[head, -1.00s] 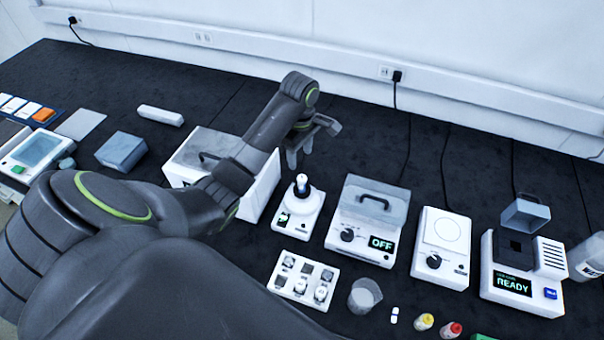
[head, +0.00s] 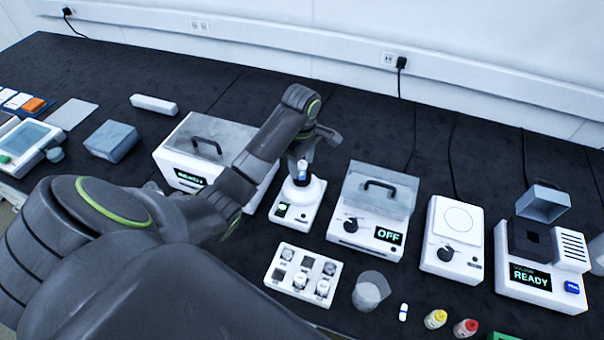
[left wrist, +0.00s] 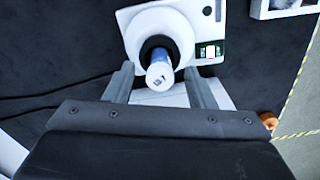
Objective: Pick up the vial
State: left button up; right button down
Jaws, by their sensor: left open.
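A small vial with a white cap and a blue band (head: 302,169) stands in the dark holder on top of a white device with a small green-lit display (head: 297,204). In the left wrist view the vial (left wrist: 159,70) shows cap-first in the device's black ring. My left gripper (head: 306,158) is at the vial, over the device. Its fingers are open, one on each side of the vial in the wrist view (left wrist: 161,90), with gaps between. I cannot tell how deep the fingertips reach. My right gripper is not in view.
A white box with a clear handled lid (head: 215,145) stands left of the device. A unit reading OFF (head: 372,220) stands to its right. A white rack with several vials (head: 302,275) and a beaker (head: 370,291) stand in front. Dark bench behind is mostly clear.

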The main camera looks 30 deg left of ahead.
pick_arm(q)
jog(key=shift+f, duration=0.85)
grip_shut()
jog(key=shift+r, duration=0.1)
